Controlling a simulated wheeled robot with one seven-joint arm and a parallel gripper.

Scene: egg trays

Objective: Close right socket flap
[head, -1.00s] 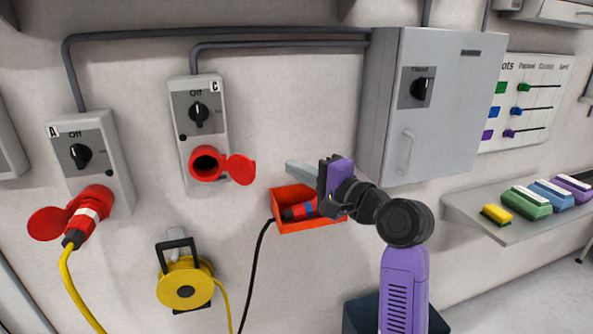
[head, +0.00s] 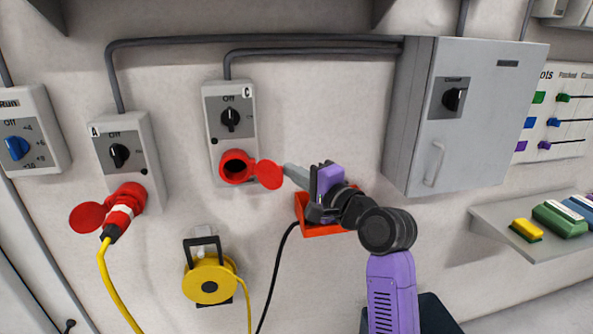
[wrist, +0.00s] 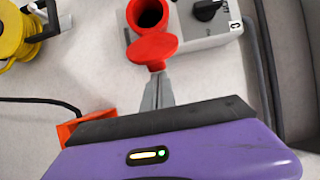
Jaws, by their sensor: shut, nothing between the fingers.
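The right socket is the red one on the grey box marked C (head: 232,115). Its round opening (head: 234,167) faces out and is uncovered. Its red flap (head: 268,174) stands open to the right of the opening; in the wrist view the flap (wrist: 151,47) lies just below the opening (wrist: 149,14). My gripper (head: 288,169) is shut and empty. Its fingertips are right at the flap's outer edge in both views; in the wrist view the fingers (wrist: 157,88) end at the flap's lower tab. I cannot tell whether they touch.
Left socket box A (head: 122,158) holds a red plug with a yellow cable. A yellow cable reel (head: 209,282) hangs below. An orange bin (head: 322,231) is behind my gripper, and a grey cabinet (head: 480,140) stands to the right. The wall between box C and the cabinet is clear.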

